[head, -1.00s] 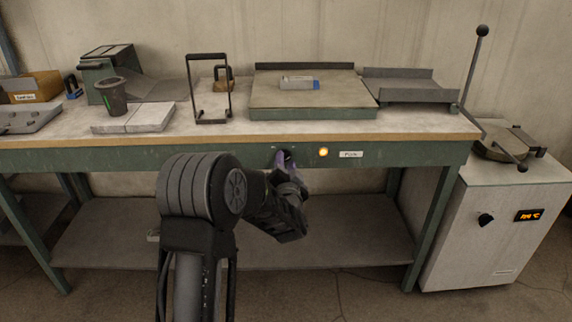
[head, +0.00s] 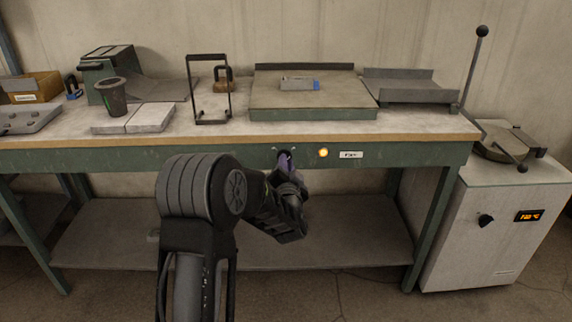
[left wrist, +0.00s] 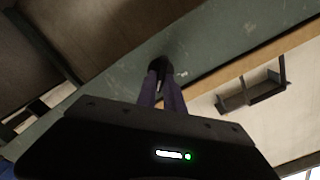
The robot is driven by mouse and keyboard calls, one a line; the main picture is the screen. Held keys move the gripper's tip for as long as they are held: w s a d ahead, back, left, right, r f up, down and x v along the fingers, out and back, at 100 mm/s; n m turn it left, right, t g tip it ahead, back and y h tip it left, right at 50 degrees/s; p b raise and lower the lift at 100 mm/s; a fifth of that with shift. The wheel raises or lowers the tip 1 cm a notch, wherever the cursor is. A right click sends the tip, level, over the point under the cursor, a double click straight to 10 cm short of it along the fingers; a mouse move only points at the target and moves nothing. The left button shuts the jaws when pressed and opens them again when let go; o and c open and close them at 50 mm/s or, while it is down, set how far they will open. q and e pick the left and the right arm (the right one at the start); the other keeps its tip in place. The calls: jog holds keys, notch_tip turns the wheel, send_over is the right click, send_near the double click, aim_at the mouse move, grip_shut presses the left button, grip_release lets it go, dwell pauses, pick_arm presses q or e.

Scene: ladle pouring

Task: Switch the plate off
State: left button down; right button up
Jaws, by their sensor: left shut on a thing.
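The plate (head: 313,100) is a broad flat slab with a green front edge on the bench. On the bench's front rail below it is a small dark knob, which shows in the left wrist view (left wrist: 161,66). To its right are a lit yellow lamp (head: 323,153) and a white label (head: 351,155). My left gripper (head: 286,161) reaches up to the rail. Its purple fingers (left wrist: 162,84) are shut on the knob, largely hiding it in the head view. My right gripper is not in view.
A small grey block with a blue end (head: 299,83) lies on the plate. A black wire frame (head: 209,119) stands to its left. A grey cabinet with a lit orange display (head: 528,216) stands at right. A lower shelf (head: 345,235) lies behind my arm.

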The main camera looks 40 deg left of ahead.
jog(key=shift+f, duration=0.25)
pick_arm(q)
jog(key=shift+s+a+n+b, duration=0.1)
jog(key=shift+n+b, duration=2.6)
jog(key=shift+n, duration=0.35)
jog(key=shift+s+a+n+b, duration=0.1)
jog(key=shift+a+n+b, duration=0.05)
jog(key=shift+n+b, duration=2.7)
jog(key=shift+s+a+n+b, duration=0.1)
jog(key=shift+n+b, duration=2.4)
jog(key=shift+n, duration=0.7)
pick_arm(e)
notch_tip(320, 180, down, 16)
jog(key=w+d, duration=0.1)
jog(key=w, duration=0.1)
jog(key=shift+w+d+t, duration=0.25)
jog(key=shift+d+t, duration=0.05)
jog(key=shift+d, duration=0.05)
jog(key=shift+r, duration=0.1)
pick_arm(q)
jog(key=c, duration=1.5)
grip_release()
jog(key=shift+o, duration=0.2)
